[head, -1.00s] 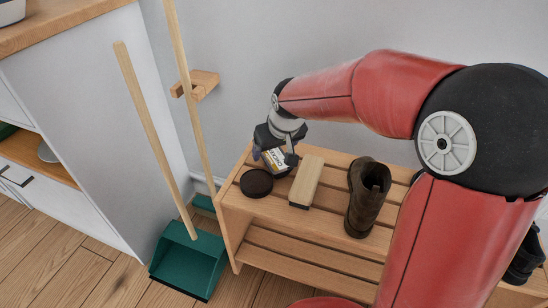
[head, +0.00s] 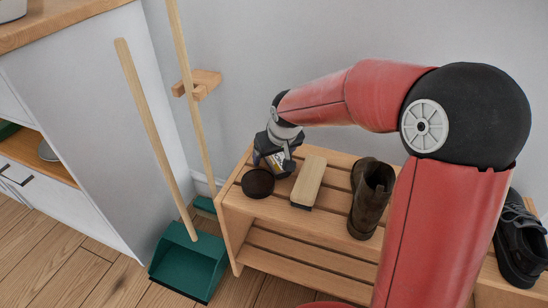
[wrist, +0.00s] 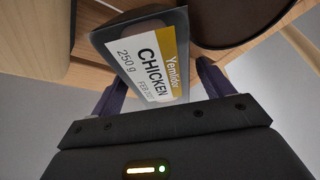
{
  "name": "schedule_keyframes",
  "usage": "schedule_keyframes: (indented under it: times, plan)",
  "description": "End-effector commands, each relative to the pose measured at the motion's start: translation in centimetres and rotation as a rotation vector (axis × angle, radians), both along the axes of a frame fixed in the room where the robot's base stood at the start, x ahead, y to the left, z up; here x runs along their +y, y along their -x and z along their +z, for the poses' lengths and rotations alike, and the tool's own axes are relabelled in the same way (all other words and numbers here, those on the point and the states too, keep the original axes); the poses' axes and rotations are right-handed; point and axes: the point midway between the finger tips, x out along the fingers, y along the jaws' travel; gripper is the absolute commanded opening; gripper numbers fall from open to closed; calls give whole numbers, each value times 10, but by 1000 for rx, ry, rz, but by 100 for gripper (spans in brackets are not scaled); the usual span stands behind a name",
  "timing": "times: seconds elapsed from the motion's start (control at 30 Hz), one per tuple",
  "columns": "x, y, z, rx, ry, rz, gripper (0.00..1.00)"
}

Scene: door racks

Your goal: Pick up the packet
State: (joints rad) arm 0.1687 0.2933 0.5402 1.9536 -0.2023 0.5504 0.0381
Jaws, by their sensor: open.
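The packet (wrist: 150,55) is dark with a white and yellow label reading "CHICKEN 250 g". In the wrist view it lies between the two fingers of my gripper (wrist: 160,95), which are apart, with a finger to each side of it. In the head view my gripper (head: 276,158) is low over the left end of the wooden rack, and the packet (head: 276,160) is mostly hidden behind it. I cannot tell whether either finger touches the packet.
On the slatted rack (head: 285,215), a round dark tin (head: 257,183) stands close by the packet, with a wooden brush (head: 308,183) and a brown boot (head: 370,198) to the right. A green dustpan (head: 188,262) and wooden handles stand left. The wall is close behind.

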Motion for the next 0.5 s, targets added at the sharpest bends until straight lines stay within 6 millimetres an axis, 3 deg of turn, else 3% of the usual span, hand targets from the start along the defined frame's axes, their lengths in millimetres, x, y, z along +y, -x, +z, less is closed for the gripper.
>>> schedule_keyframes:
  times: [0.37, 0.5]
  plan:
    - [0, 0, -2, 0, 0, 1, 80]
    - [0, 0, -2, 0, 0, 1, 63]
